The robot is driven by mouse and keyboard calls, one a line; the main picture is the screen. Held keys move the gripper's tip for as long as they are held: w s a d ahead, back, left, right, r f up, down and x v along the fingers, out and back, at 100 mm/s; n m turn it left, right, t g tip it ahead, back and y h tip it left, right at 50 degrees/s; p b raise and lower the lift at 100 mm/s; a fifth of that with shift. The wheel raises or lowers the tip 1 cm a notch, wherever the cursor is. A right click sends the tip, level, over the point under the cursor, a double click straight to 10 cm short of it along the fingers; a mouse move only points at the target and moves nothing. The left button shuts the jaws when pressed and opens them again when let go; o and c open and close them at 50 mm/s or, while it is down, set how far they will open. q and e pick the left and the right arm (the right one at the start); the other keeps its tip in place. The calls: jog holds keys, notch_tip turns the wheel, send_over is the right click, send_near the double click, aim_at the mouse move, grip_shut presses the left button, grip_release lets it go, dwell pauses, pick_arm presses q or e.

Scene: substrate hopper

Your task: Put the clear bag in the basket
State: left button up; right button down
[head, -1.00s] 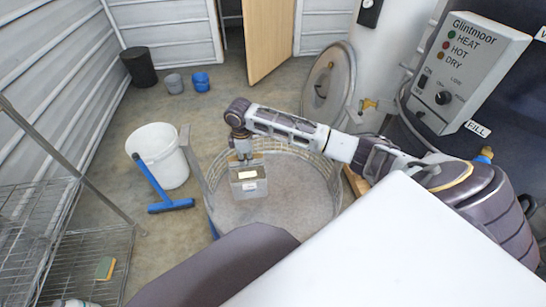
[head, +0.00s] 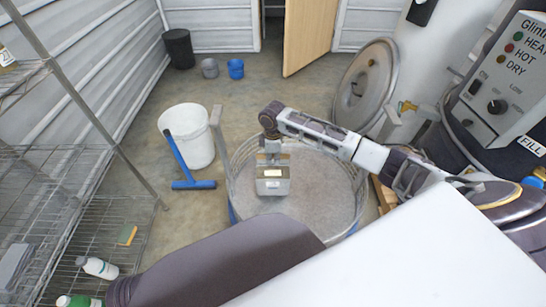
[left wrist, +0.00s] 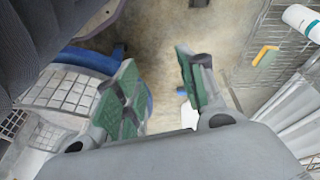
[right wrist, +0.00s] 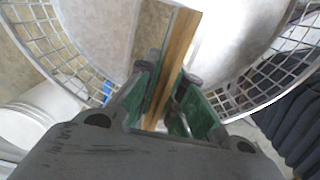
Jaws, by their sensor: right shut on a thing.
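The clear bag (head: 272,186), greyish and see-through with a pale label, hangs upright from my right gripper (head: 271,158). In the right wrist view my right gripper (right wrist: 172,105) is shut on the bag's top, where a brown band (right wrist: 178,55) runs between the fingers. The basket (head: 325,205) is a wide round wire-mesh one with a pale grey floor. The bag is over the basket's left part; I cannot tell whether it touches the floor. My left gripper (left wrist: 160,90) is open and empty, away from the basket.
A white bucket (head: 195,140) and a blue squeegee (head: 188,180) stand left of the basket. A wire shelf (head: 60,190) with bottles is at the left. A round metal lid (head: 365,82) leans behind, and a control panel (head: 505,75) is at the right.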

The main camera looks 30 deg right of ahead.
aim_at(273, 164)
pick_arm(q)
jog(key=shift+s+f, duration=0.15)
pick_arm(e)
jog(key=shift+w+r, duration=0.1)
jog(key=shift+r, duration=0.05)
jog(key=shift+f+b, duration=0.3)
jog(key=shift+f, duration=0.45)
notch_tip(273, 164, down, 2)
jog(key=shift+b, duration=0.35)
jog(key=shift+f, duration=0.15)
pick_arm(q)
jog(key=shift+w+d+r, duration=0.1)
jog(key=shift+w+r, duration=0.05)
jog(key=shift+r, duration=0.5)
jog(key=shift+w+d+r, duration=0.1)
jog(key=shift+r, duration=0.5)
jog(key=shift+f, duration=0.15)
jog(key=shift+s+a+f, duration=0.1)
pick_arm(e)
jog(key=c, duration=1.5)
grip_release()
jog(key=shift+f, duration=0.1)
jog(key=shift+c, duration=0.2)
